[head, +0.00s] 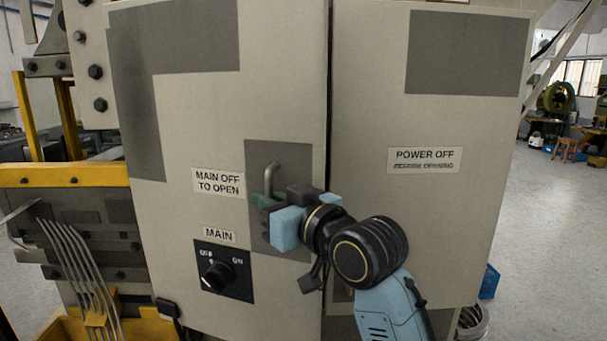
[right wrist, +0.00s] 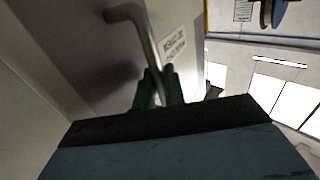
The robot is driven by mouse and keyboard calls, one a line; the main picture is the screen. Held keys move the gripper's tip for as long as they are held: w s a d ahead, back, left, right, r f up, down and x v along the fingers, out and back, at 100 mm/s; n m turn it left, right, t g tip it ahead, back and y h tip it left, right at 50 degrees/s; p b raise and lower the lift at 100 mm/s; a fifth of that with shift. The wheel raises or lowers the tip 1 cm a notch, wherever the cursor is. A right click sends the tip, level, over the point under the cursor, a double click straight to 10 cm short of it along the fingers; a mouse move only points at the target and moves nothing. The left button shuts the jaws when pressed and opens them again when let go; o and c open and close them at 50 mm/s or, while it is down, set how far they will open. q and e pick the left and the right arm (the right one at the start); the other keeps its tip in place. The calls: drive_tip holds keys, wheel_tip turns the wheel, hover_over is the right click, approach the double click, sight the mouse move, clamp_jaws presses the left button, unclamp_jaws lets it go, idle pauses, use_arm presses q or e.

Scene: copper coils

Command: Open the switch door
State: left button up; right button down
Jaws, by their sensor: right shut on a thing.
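The switch door is the left grey-beige cabinet panel (head: 215,120) in the head view, and it looks closed against the right panel. Its bent metal handle (head: 271,175) stands on a dark grey patch. My right gripper (head: 262,202) is at the handle's lower part, with its fingers shut on it. In the right wrist view the handle (right wrist: 140,35) runs down between the green fingertips of the right gripper (right wrist: 158,88). The gripper body hides the handle's lower end. A MAIN rotary switch (head: 217,276) sits below left of the handle. My left gripper is not in view.
The right cabinet panel (head: 430,215) carries a POWER OFF label (head: 424,160). A yellow frame bar (head: 65,174) and metal prongs (head: 75,255) stand close at the left. A blue crate (head: 489,281) is on the floor at the right. Open floor (head: 545,230) lies right of the cabinet.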

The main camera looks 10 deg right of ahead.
drive_tip(key=shift+s+a+f, duration=0.2)
drive_tip(key=shift+s+a, duration=0.5)
drive_tip(key=shift+s, duration=0.25)
drive_tip(key=c, duration=1.9)
unclamp_jaws()
drive_tip(key=shift+o, duration=0.3)
drive_tip(key=shift+w, duration=0.1)
drive_tip(key=shift+d+r, duration=0.1)
drive_tip(key=p+v, duration=0.7)
drive_tip(key=v, duration=0.6)
